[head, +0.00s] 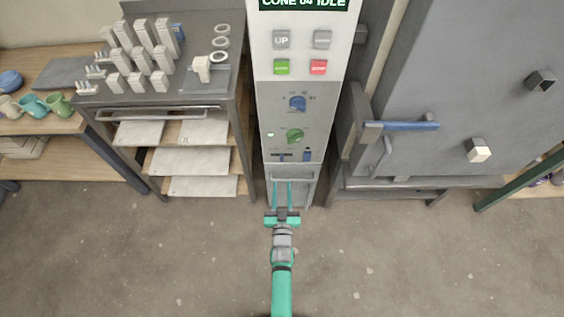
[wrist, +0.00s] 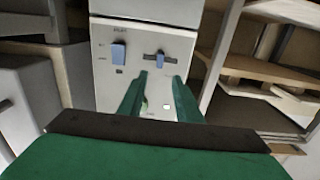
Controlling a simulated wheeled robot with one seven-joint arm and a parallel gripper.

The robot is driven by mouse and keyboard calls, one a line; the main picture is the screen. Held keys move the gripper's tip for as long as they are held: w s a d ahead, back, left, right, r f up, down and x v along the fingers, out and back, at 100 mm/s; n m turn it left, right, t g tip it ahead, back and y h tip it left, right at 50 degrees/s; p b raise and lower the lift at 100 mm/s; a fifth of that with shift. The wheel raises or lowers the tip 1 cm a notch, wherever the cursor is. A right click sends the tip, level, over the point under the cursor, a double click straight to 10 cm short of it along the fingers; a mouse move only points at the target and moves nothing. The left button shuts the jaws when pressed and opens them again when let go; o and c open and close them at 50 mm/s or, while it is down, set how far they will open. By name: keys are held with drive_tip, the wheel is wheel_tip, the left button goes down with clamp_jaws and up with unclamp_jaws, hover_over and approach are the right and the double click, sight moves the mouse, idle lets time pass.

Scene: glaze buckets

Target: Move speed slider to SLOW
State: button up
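The speed slider (head: 283,157) is a small knob on a short dark horizontal track, low on the grey control panel (head: 267,115). In the wrist view the slider (wrist: 160,57) shows a blue knob near the middle of its track; its end labels are too small to read. My gripper (head: 282,183) is in front of the panel's lower part, just below the slider in the head view. Its two green fingers are apart with nothing between them. In the wrist view the fingertips (wrist: 159,78) flank the area beside the slider; whether they touch the panel is unclear.
A blue switch (head: 307,155) sits right of the slider, with a green dial (head: 295,135) and blue dial (head: 298,103) above. A rack with shelves (head: 243,125) stands left, a kiln door (head: 450,100) with blue handle (head: 402,126) right. Open floor (head: 150,255) lies in front.

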sight(282, 160)
drive_tip(key=w, duration=1.2)
drive_tip(key=shift+w, duration=0.15)
clamp_jaws()
